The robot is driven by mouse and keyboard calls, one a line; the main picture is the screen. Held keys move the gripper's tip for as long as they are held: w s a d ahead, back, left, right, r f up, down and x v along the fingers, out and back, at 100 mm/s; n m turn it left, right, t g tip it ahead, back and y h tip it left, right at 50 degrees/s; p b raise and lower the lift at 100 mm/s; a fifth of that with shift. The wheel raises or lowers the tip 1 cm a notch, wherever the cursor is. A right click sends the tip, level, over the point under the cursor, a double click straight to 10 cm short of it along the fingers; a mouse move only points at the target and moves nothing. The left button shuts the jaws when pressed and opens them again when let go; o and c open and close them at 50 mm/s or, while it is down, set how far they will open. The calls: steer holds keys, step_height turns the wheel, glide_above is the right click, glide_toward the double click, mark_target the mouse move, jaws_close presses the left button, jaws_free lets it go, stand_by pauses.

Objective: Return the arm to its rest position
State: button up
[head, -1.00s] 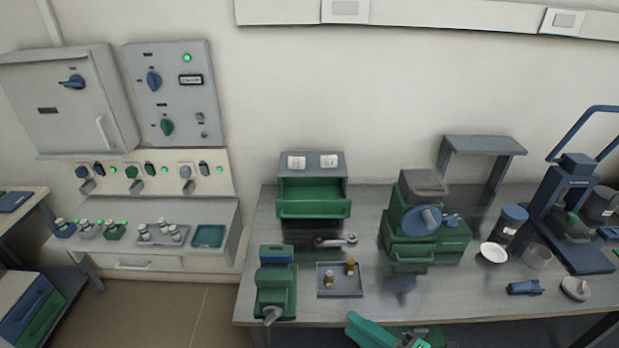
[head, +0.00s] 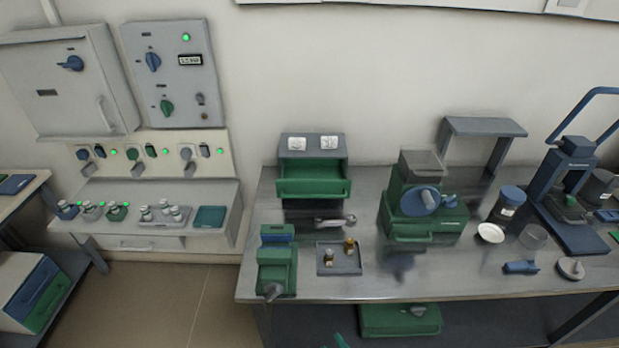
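Only a small teal piece of my arm (head: 341,340) shows at the bottom edge of the head view, below the workbench front. My gripper itself is out of the picture, so I cannot see its fingers or whether it holds anything.
The metal workbench (head: 340,288) carries a green vise (head: 276,265), a small tray (head: 339,262) with brass pieces, a green drawer unit (head: 313,187), a green machine (head: 424,215) and a blue press (head: 570,200). A green box (head: 385,322) is on the shelf below. Open floor (head: 170,300) lies left of the bench.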

steer(key=s+a+f+m+h, duration=0.1)
steer(key=s+f+m+h, duration=0.3)
steer(key=s, duration=0.3)
steer(key=s+a+r+m+t, duration=0.1)
steer(key=s+a+r+m, duration=0.1)
steer(key=s+r, duration=0.4)
steer(key=s+a+r+m+t, duration=0.2)
steer(key=s+r, duration=0.4)
steer(key=s, duration=0.3)
steer(key=shift+s+a+m, duration=0.25)
steer(key=shift+a+m, duration=0.55)
steer(key=shift+m, duration=0.6)
